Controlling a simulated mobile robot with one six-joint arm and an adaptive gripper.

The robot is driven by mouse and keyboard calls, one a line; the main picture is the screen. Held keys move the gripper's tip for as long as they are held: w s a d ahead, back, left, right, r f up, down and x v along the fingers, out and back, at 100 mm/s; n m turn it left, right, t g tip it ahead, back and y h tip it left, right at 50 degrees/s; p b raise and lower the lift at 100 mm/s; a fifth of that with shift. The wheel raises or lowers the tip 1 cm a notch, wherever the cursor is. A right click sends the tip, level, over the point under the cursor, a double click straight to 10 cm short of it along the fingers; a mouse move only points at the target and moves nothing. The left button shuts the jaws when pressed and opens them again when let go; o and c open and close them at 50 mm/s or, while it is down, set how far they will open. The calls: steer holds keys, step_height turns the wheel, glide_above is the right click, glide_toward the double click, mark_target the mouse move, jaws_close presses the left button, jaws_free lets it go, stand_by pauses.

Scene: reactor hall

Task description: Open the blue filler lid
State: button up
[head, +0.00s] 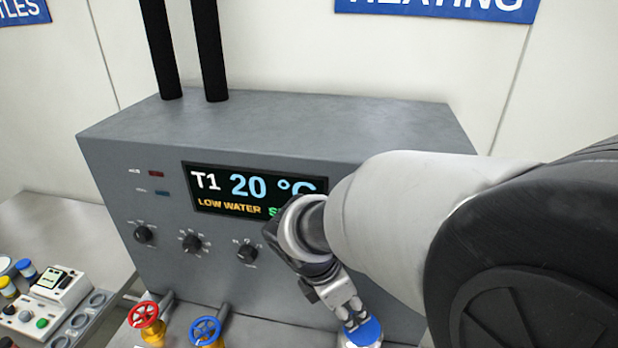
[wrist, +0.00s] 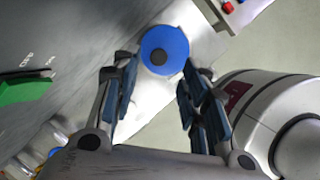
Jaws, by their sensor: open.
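The blue filler lid (wrist: 174,42) is a round blue disc with a dark knob at its middle, in the wrist view at the top centre. In the head view the lid (head: 366,331) shows at the bottom, partly covered by my gripper. My gripper (wrist: 158,88) is open, its two fingers apart on either side of the lid's lower part in the picture. Nothing is between the fingertips except the view of the lid and the pale surface beyond. I cannot tell whether the fingers touch the lid.
A grey heating unit (head: 270,130) with a display reading 20 °C and LOW WATER stands behind. A red valve wheel (head: 144,314) and a blue valve wheel (head: 206,331) are at the lower left. A white cylinder (wrist: 270,100) stands close at the right in the wrist view.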

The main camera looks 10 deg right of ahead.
mark_target(356, 318)
steer(key=b+x, duration=0.1)
steer(key=x, duration=0.4)
steer(key=shift+w+d+f, duration=0.1)
steer(key=shift+f, duration=0.3)
steer(key=shift+c, duration=0.2)
jaws_close()
